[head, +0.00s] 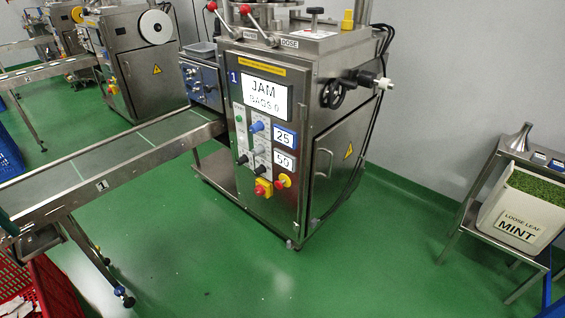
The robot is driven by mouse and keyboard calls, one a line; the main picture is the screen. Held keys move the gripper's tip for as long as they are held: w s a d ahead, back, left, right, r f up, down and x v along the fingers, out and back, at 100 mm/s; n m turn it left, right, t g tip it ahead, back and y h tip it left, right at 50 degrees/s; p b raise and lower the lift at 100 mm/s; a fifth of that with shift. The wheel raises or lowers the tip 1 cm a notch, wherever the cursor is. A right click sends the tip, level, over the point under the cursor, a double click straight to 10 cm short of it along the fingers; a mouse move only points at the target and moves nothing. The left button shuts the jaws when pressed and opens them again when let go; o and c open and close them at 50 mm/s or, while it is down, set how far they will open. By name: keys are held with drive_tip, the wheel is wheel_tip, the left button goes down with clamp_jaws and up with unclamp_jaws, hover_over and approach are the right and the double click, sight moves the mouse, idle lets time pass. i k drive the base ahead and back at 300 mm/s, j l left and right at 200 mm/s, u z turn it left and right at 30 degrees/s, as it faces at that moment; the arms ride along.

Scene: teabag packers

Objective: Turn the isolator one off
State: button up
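Machine 1 (318,150) is a steel cabinet in the middle of the head view, with a blue "1" label. On its front panel, low down, a red rotary handle on a yellow plate (263,188) looks like the isolator. Its exact handle angle is too small to tell. The screen (264,95) reads "JAM" and "BAGS 0". My gripper is not in view.
A conveyor (110,172) marked 1 runs from the machine to the lower left, with a red crate (42,290) below it. A steel stand (480,215) with a mint bin (520,212) is at right. Green floor (200,265) in front is clear. Other machines (140,60) stand behind.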

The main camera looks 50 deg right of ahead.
sight(260, 191)
drive_tip(key=k+z, duration=0.45)
drive_tip(key=k, duration=0.55)
drive_tip(key=z, duration=1.15)
drive_tip(key=k+j, duration=0.1)
drive_tip(key=u, duration=0.6)
drive_tip(key=i+l+u, duration=0.1)
drive_tip(key=i+u, duration=0.35)
drive_tip(key=i+l+u, duration=0.55)
drive_tip(key=i+l, duration=0.55)
drive_tip(key=i, duration=0.1)
